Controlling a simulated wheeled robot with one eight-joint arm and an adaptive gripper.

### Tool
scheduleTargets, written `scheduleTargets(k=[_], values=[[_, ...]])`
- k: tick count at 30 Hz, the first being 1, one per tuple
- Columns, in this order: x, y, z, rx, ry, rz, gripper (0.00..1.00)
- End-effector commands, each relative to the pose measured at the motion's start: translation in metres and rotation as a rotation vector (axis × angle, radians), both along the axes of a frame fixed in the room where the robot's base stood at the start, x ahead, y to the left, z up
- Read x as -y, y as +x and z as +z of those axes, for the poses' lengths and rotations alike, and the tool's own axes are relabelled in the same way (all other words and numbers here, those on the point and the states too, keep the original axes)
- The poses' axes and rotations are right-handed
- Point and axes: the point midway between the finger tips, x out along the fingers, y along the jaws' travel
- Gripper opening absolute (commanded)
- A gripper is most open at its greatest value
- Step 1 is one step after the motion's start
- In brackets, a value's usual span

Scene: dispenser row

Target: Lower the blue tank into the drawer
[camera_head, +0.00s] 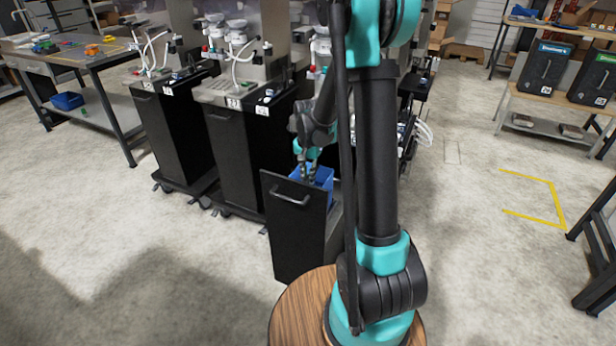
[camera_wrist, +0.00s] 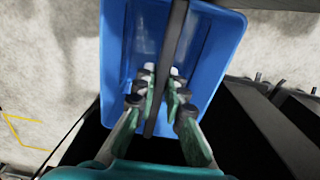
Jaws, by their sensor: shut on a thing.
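The blue tank (camera_head: 325,177) is at the pulled-out black drawer (camera_head: 293,235), with its upper part showing above the drawer's front panel. Its lower part is hidden behind that panel, so I cannot tell how deep it sits. In the wrist view the open blue tank (camera_wrist: 118,50) has a dark bar (camera_wrist: 174,38) running across its top. My gripper (camera_head: 309,173) points down over the tank. In the wrist view my gripper's fingertips (camera_wrist: 161,75) are closed on the bar from both sides.
Two closed black dispenser units (camera_head: 172,135) stand to the left of the drawer. A workbench (camera_head: 85,60) with a blue bin (camera_head: 67,101) is at the far left. Black containers (camera_head: 545,68) stand on a bench at the right. The floor in front is clear.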

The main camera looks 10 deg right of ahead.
Motion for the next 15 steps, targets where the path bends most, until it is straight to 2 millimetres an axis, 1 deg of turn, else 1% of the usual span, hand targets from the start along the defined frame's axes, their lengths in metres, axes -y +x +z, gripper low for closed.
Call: scheduleTargets(k=[15], values=[[0.0, 0.001, -0.012, 0.0, 0.0, 0.0, 0.0]])
